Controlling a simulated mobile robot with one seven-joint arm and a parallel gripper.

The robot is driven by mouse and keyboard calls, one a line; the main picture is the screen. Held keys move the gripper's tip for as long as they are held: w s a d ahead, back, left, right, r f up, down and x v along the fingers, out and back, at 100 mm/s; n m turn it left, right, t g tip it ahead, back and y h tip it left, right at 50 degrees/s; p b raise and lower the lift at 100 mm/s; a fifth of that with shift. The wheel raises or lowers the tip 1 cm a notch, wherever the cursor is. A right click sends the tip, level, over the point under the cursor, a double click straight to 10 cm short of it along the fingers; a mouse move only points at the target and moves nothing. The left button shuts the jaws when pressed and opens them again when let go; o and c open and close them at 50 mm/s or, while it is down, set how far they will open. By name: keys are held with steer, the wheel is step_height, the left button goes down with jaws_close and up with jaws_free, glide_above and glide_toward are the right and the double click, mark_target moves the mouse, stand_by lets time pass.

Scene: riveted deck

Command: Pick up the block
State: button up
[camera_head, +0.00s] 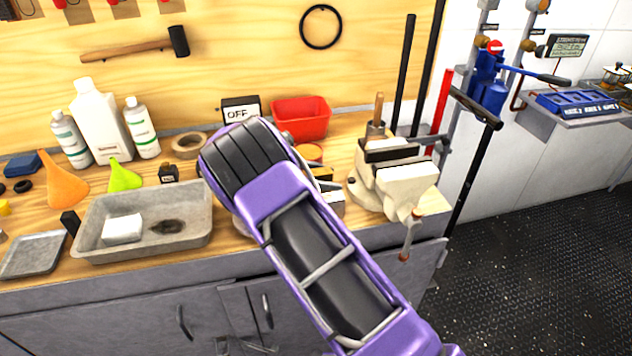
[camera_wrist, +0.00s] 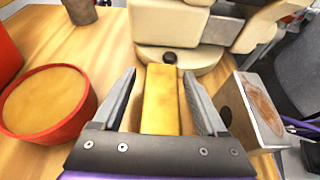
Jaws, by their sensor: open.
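A yellow block (camera_wrist: 161,100), long and narrow, stands out between the two fingers of my gripper (camera_wrist: 159,74) in the wrist view. The fingers are apart, one on each side of the block, with a gap on both sides. The near end of the block is hidden behind the gripper's palm. In the head view my purple arm covers most of this spot on the workbench, and the block is hard to make out there.
A cream vise (camera_wrist: 200,50) stands just beyond the block. A grey metal piece (camera_wrist: 252,112) is close on the right, and a red round tin (camera_wrist: 45,100) on the left. A red bin (camera_head: 300,118) and a grey tray (camera_head: 90,245) also sit on the bench.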

steer(key=shift+d+f, duration=0.1)
steer(key=shift+d, duration=0.15)
jaws_close()
stand_by(0.3)
